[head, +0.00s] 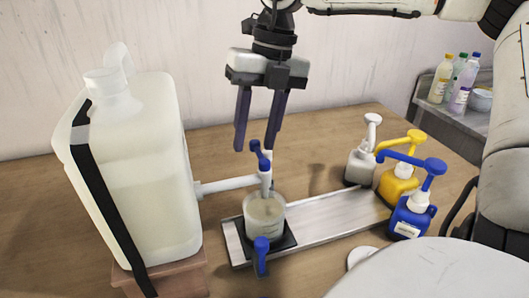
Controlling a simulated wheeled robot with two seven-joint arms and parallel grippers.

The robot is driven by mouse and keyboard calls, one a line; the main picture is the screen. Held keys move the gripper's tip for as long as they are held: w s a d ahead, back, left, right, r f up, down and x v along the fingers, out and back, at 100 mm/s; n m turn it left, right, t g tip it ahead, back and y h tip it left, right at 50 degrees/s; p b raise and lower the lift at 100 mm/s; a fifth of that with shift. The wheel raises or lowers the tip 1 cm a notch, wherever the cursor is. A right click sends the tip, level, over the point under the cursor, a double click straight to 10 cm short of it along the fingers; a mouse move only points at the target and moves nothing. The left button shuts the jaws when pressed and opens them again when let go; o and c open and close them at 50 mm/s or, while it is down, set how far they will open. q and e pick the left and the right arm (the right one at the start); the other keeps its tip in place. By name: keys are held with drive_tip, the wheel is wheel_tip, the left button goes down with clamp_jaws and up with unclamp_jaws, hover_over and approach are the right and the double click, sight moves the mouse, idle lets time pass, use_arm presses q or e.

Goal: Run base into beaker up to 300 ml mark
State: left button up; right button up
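A large translucent drum (150,175) with a black strap stands at the left. A white pipe (228,185) runs from it to a tap with a blue lever (257,150). Below the spout a clear beaker (265,222) with a blue handle (261,256) stands on a dark square pad (284,243). Cloudy pale liquid shows in the beaker; its marks are too small to read. My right gripper (257,151) points down, its two dark fingers apart with the lever between them in the picture. I cannot tell whether they touch it. My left gripper is out of view.
Grey, yellow (397,184) and blue (411,217) pump bottles stand at the right end of a metal tray (335,222). A side shelf (463,122) at the back right holds several small bottles and a bowl. The wooden table is clear behind the tap.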

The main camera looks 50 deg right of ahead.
drive_tip(key=o, duration=0.4)
drive_tip(key=shift+r, duration=0.1)
drive_tip(key=shift+s+d+r+p, duration=0.1)
drive_tip(key=shift+d+r+p, duration=0.05)
drive_tip(key=shift+r+p, duration=0.8)
drive_tip(key=shift+d+r+p, duration=0.15)
drive_tip(key=shift+r+p, duration=0.6)
drive_tip(key=shift+r, duration=0.4)
drive_tip(key=r, duration=0.3)
drive_tip(key=d+r, duration=0.1)
drive_tip(key=r, duration=0.2)
drive_tip(key=s+r, duration=0.1)
drive_tip(key=r, duration=0.3)
drive_tip(key=shift+d, duration=0.4)
